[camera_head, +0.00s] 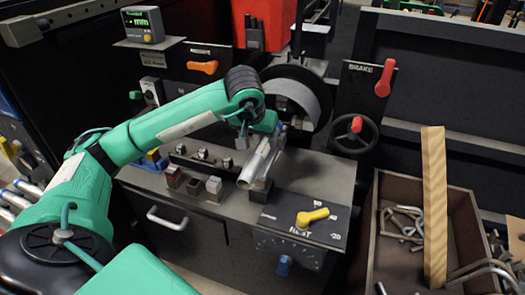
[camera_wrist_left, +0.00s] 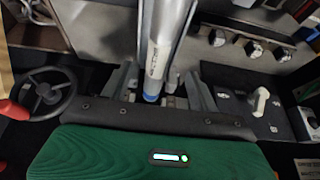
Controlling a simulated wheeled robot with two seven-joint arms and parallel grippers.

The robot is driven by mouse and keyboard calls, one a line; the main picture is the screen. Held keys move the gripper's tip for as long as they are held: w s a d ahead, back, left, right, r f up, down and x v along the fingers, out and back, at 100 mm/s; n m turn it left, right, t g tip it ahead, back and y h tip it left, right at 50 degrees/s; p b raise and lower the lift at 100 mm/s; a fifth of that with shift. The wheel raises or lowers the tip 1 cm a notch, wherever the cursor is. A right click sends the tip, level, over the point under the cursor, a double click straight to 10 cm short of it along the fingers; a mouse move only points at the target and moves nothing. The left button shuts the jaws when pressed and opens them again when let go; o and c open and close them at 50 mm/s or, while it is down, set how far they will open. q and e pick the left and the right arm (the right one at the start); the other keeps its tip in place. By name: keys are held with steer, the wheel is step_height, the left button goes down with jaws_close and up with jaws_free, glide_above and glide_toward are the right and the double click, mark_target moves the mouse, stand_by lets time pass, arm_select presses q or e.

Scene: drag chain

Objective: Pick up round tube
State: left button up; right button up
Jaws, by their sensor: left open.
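The round tube (camera_head: 255,163) is a silver cylinder lying tilted over the front of the machine bench, its lower end toward the dark blocks. In the left wrist view the tube (camera_wrist_left: 163,45) runs down from the top, with a blue band near its lower end. My left gripper (camera_head: 273,138) is over the tube's upper part; part of the tube is hidden by it. In the left wrist view the open fingers of my left gripper (camera_wrist_left: 160,85) stand on either side of the tube. Whether they touch it cannot be told. My right gripper is out of view.
A yellow-handled switch panel (camera_head: 312,216) lies right of the tube. Small blocks (camera_head: 195,186) stand left of the tube.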

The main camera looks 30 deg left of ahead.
mark_target(262, 146)
arm_select(q)
steer(key=shift+w+f, duration=0.25)
steer(key=shift+f, duration=0.25)
steer(key=x, duration=0.4)
steer(key=shift+w+a+f+p, duration=0.2)
steer(key=shift+w+f+p, duration=0.1)
steer(key=shift+w, duration=0.2)
steer(key=c, duration=1.3)
steer(key=shift+r, duration=0.1)
jaws_close()
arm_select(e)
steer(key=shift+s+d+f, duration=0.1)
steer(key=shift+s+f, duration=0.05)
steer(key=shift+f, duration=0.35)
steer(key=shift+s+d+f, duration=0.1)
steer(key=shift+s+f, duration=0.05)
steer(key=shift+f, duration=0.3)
arm_select(q)
steer(key=shift+r, duration=0.15)
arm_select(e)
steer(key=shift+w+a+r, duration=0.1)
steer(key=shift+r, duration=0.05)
